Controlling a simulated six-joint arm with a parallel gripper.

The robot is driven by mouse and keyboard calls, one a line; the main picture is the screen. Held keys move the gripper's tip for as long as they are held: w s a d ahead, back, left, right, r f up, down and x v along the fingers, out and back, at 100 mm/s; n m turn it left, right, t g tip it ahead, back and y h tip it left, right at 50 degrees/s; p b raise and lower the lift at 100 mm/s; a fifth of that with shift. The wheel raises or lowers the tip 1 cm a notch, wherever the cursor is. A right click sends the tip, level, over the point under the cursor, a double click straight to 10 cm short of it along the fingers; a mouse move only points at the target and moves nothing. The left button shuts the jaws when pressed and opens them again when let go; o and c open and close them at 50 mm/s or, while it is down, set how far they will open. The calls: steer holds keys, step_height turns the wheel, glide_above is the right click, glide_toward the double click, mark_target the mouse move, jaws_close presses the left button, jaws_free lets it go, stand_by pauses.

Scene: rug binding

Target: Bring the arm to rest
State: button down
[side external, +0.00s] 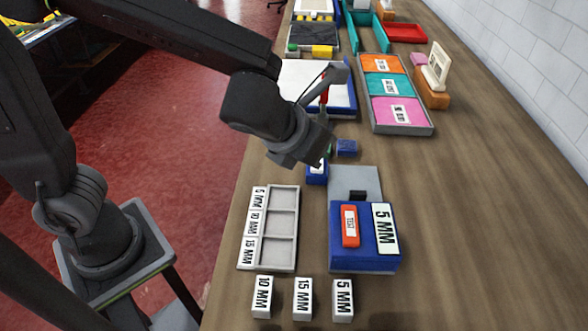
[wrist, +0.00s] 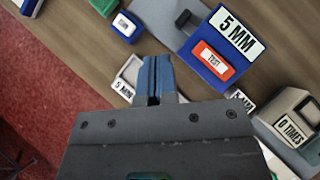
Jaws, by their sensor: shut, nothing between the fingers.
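My gripper (side external: 300,145) is in the air over the table, left of the blue tester. In the wrist view its two fingers (wrist: 155,72) are together with nothing between them. In the side view its fingertips are hard to make out. My arm reaches in from the upper left. The blue tester (side external: 345,262) has a red TEST button (side external: 350,227) and a 5 MM sign (side external: 385,229); it also shows in the wrist view (wrist: 195,62). A grey tray (side external: 296,228) with three labelled slots, 5, 10 and 15 MM, looks empty.
White blocks labelled 10 MM (side external: 262,297), 15 MM (side external: 303,299) and 5 MM (side external: 343,301) stand in front. A small blue box (side external: 317,173) is close under my gripper. A bin tray (side external: 431,130) stands behind. The table's right side (side external: 480,230) is clear.

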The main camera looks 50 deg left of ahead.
steer(key=s+a+r+n+g, duration=0.1)
steer(key=s+a+n, duration=0.6)
steer(key=n, duration=1)
steer(key=s+a+r+n+g, duration=0.1)
steer(key=s+a+r+n, duration=0.2)
steer(key=n, duration=1.5)
steer(key=s+a, duration=0.3)
steer(key=s, duration=0.1)
steer(key=shift+a+g, duration=0.35)
steer(key=shift+g, duration=0.05)
